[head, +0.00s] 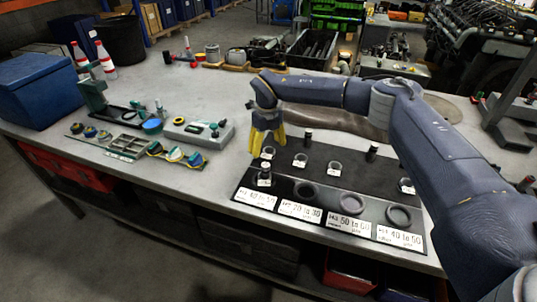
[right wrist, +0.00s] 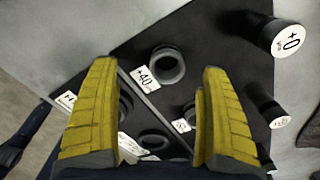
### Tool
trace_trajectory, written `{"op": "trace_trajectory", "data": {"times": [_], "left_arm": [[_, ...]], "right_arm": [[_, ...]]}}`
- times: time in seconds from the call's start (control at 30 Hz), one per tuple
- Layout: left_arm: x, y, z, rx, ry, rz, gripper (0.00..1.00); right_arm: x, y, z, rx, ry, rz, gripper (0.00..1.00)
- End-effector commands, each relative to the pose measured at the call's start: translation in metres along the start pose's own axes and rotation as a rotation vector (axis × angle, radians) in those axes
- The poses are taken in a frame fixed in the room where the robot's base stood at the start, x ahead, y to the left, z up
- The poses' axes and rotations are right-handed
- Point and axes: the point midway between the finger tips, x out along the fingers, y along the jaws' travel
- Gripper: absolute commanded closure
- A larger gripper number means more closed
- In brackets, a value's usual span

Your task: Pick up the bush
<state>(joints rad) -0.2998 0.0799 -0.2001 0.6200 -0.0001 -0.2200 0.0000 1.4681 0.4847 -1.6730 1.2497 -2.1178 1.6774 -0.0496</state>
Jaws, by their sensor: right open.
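Several dark ring-shaped bushes lie on a black mat (head: 330,182); the frames do not show which one the task means. One bush (right wrist: 167,65) with a "+40" tag shows in the right wrist view, framed between my fingers and apart from them. In the head view a bush (head: 268,153) is just under the fingertips. Others are a bush (head: 300,160) and a bush (head: 335,168) to the right. My right gripper (head: 267,148) is open and empty above the mat's left part; its yellow fingers (right wrist: 158,68) point down. My left gripper is out of view.
Dark upright cylinders (head: 308,137) (head: 372,152) stand on the mat near the bushes. Larger rings (head: 352,203) lie along the front row behind white labels (head: 345,229). A parts tray (head: 125,145) and a blue box (head: 42,90) sit at the left. Bare tabletop (head: 215,95) lies behind.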

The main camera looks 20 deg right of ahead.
Motion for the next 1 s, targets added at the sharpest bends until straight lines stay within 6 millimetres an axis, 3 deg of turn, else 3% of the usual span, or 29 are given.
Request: {"op": "trace_trajectory", "data": {"times": [0.2,0.5,1.0], "left_arm": [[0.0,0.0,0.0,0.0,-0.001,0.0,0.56],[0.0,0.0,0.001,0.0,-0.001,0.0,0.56],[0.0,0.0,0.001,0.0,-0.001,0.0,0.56]], "right_arm": [[0.028,-0.001,-0.001,0.001,0.001,0.0,0.2],[0.032,-0.001,0.0,0.0,0.0,-0.001,0.19],[0.032,-0.001,-0.001,0.0,0.0,-0.001,0.75]]}}
